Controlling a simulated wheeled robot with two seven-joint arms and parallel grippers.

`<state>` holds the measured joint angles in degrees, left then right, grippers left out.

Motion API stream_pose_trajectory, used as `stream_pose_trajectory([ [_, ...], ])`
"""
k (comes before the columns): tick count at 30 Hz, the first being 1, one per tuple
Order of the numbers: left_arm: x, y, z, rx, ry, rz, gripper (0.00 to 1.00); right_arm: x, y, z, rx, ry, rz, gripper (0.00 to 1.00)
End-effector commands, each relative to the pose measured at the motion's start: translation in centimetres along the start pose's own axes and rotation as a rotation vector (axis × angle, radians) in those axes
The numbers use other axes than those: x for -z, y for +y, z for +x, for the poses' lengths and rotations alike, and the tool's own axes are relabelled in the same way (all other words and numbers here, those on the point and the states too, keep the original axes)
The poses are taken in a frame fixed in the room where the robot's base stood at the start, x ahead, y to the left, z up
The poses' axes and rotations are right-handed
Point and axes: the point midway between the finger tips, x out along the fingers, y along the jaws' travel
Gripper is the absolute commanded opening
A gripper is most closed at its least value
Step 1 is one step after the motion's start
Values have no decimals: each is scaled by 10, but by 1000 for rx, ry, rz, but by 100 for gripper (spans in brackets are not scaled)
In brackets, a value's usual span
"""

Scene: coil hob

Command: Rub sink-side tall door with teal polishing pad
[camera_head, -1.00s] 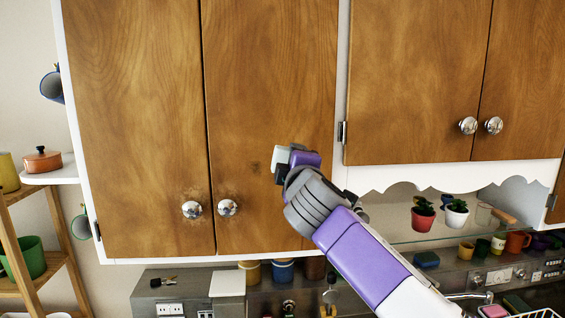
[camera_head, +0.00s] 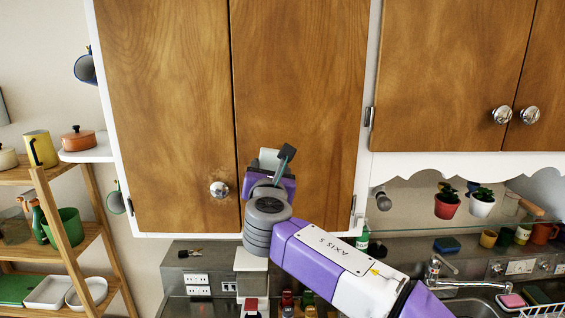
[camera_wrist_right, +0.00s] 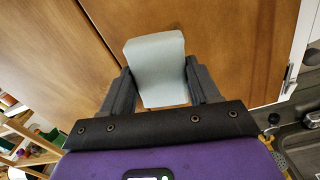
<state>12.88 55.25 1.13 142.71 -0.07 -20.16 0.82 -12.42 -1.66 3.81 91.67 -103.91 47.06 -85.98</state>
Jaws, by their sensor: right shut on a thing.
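The sink-side tall door (camera_head: 300,75) is the right one of two tall brown wooden doors; it is closed. My right gripper (camera_head: 277,163) is in front of its lower part, near the seam between the doors. It is shut on a pale grey-teal pad (camera_head: 268,157). In the right wrist view the pad (camera_wrist_right: 157,62) sits between the two dark fingers, with the door (camera_wrist_right: 235,40) behind it. I cannot tell whether the pad touches the wood. The door's knob is hidden behind my gripper. My left gripper is out of view.
The left tall door (camera_head: 165,90) has a round knob (camera_head: 219,189) with dark smudging by it. Shorter cabinet doors (camera_head: 440,80) are at the right. Below are a glass shelf with potted plants (camera_head: 447,203) and a tap (camera_head: 433,268). A wooden rack (camera_head: 60,220) stands at left.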

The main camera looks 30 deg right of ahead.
Motion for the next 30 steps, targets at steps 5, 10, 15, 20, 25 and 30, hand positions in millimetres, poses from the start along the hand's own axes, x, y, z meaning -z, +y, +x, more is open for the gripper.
stream_pose_trajectory([
  [5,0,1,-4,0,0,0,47,0,2,9,0,0,-20,36],
  [10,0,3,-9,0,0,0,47,0,1,28,2,1,-18,36],
  [15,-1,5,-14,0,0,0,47,-1,2,44,1,0,-16,36],
  [20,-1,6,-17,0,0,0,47,0,1,55,1,-1,-16,36],
  [25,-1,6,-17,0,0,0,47,0,1,59,0,-1,-15,36],
  [30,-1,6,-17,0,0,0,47,0,1,59,0,-1,-15,36],
])
